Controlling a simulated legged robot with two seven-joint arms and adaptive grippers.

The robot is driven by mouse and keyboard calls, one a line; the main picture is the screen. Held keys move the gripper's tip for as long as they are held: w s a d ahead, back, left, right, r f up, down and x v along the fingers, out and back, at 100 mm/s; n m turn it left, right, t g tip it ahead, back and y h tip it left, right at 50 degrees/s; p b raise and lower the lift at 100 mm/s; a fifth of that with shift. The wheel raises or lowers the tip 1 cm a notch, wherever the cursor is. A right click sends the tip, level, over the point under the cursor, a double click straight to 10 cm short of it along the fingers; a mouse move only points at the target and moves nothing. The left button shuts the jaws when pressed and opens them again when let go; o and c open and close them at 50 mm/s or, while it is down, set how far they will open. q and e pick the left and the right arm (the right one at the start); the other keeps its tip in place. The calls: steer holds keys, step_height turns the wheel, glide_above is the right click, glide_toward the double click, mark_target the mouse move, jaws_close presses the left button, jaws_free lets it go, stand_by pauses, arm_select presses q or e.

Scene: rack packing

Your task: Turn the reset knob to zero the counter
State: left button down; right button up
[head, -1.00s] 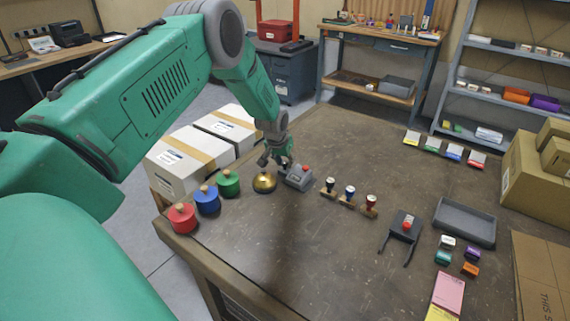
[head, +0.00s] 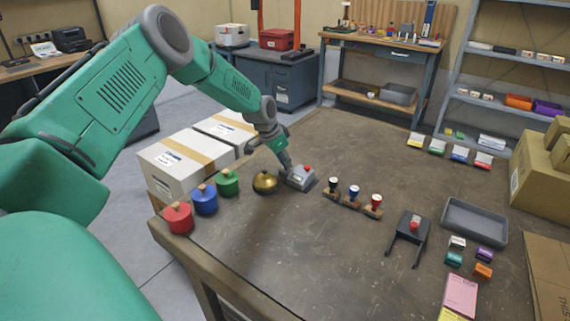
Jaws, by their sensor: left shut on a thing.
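The counter (head: 300,180) is a small grey box with a red button on top, standing on the brown table (head: 330,240). My left gripper (head: 287,166) reaches down to the counter's far left side, with its fingertips at the box. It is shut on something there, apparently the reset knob. The knob itself is hidden by the fingers and too small to make out. The counter's reading cannot be read at this size. My right gripper is not in view.
A brass bell (head: 265,182) stands just left of the counter. Green (head: 228,183), blue (head: 204,200) and red (head: 179,218) round pots line the left edge. Stamps on a wooden holder (head: 352,202) stand to the right. The table's middle front is clear.

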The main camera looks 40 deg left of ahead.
arm_select(q)
steer(key=shift+w+r, duration=0.15)
steer(key=shift+w, duration=0.05)
steer(key=c, duration=1.4)
jaws_free()
steer(key=shift+f, duration=0.25)
steer(key=v, duration=0.7)
steer(key=shift+a+r, duration=0.25)
steer(key=shift+r, duration=0.1)
steer(key=shift+s, duration=0.1)
